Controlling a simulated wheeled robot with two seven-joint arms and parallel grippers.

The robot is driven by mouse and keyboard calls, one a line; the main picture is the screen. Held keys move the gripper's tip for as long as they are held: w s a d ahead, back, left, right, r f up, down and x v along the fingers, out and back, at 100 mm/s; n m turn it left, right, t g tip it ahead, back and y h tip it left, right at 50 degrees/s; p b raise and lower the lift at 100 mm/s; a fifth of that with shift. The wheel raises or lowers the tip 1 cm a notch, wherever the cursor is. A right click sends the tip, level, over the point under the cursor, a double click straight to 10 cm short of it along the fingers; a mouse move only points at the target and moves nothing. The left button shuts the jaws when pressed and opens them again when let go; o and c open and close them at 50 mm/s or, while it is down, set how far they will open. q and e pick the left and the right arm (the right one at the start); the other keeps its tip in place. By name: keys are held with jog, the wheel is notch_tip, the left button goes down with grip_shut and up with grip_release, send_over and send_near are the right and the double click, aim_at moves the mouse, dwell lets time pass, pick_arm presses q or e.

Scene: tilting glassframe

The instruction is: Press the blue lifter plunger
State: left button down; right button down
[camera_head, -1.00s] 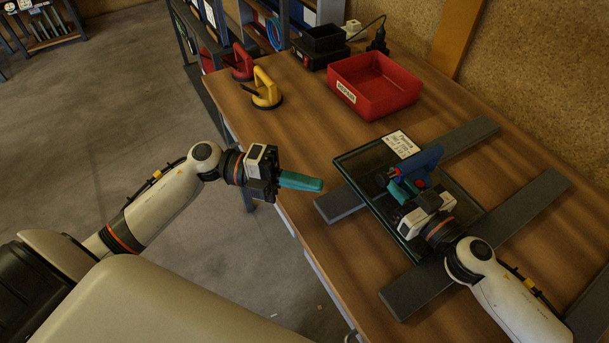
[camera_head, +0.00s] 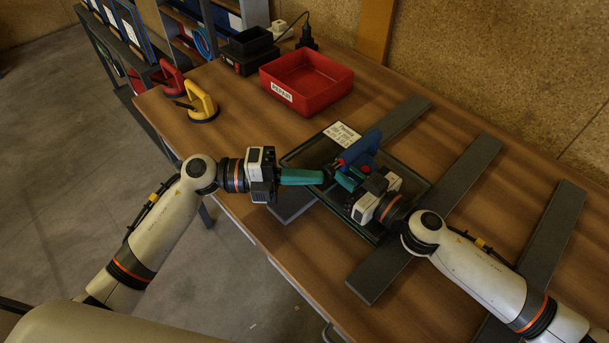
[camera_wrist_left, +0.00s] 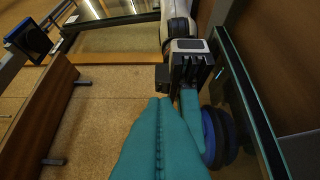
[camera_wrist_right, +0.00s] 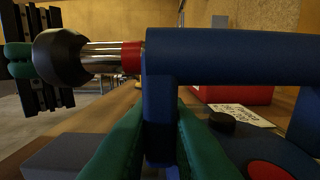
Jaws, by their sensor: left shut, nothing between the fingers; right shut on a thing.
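The blue lifter (camera_head: 362,148) sits on the glass pane (camera_head: 300,155). My right gripper (camera_head: 347,180) is shut on its blue handle (camera_wrist_right: 225,57). In the right wrist view, the plunger (camera_wrist_right: 60,57) sticks out leftward from the handle. It has a black knob, a bare silver rod and a red ring at the handle. My left gripper (camera_head: 322,177) is shut and empty, its teal fingertips level with the knob's end. It also shows at the left edge of the right wrist view (camera_wrist_right: 18,60); I cannot tell whether it touches the knob. In the left wrist view, the plunger is hidden.
The pane lies across grey bars (camera_head: 470,170) on the wooden table. A red bin (camera_head: 310,105) stands at the back, with a white label (camera_head: 342,134) nearer on the pane. A yellow lifter (camera_head: 202,105) and a red one (camera_head: 172,78) stand at the back left.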

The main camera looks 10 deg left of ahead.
pick_arm(q)
jog(key=shift+w+d, duration=0.45)
jog(key=shift+w, duration=0.25)
jog(key=shift+w+d, duration=0.45)
jog(key=shift+w, duration=0.2)
jog(key=s+a, duration=0.3)
jog(key=shift+s+f, duration=0.1)
jog(key=shift+s, duration=0.2)
jog(key=s+a, duration=0.1)
jog(key=a, duration=0.8)
jog(key=shift+s, duration=0.4)
jog(key=s+a, duration=0.2)
jog(key=shift+s, duration=0.35)
